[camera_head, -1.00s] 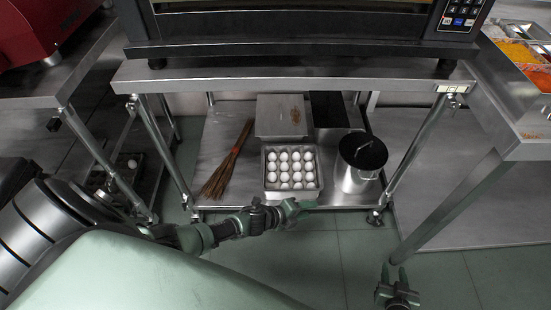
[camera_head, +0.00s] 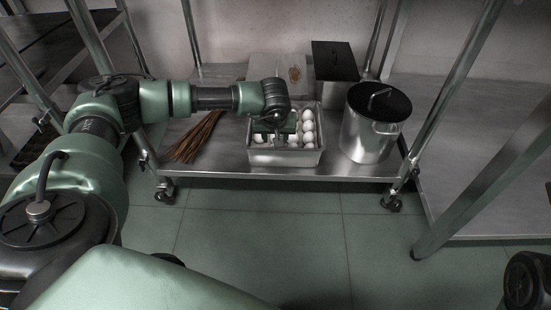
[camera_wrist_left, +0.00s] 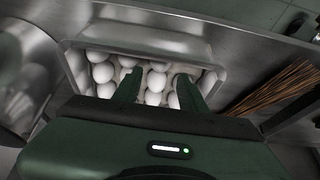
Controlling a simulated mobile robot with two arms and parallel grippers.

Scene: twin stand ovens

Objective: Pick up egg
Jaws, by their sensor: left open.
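White eggs (camera_head: 308,126) sit in a metal tray (camera_head: 285,158) on the lower shelf of the stand. My left gripper (camera_head: 279,143) is over the tray, pointing down, and its body hides part of the eggs in the head view. In the left wrist view the two green fingers (camera_wrist_left: 156,88) are apart and reach down among the eggs (camera_wrist_left: 157,82), with white eggs between and beside them. I cannot tell whether a finger touches an egg. The tray rim (camera_wrist_left: 140,46) shows behind the fingers. My right gripper does not show clearly; only a dark part of mine is at the lower right.
A lidded steel pot (camera_head: 370,140) stands right of the tray. A straw broom (camera_head: 196,137) lies to the left. A metal box (camera_head: 270,75) and a dark-lidded container (camera_head: 335,62) stand behind. Stand legs rise at both sides. The floor in front is clear.

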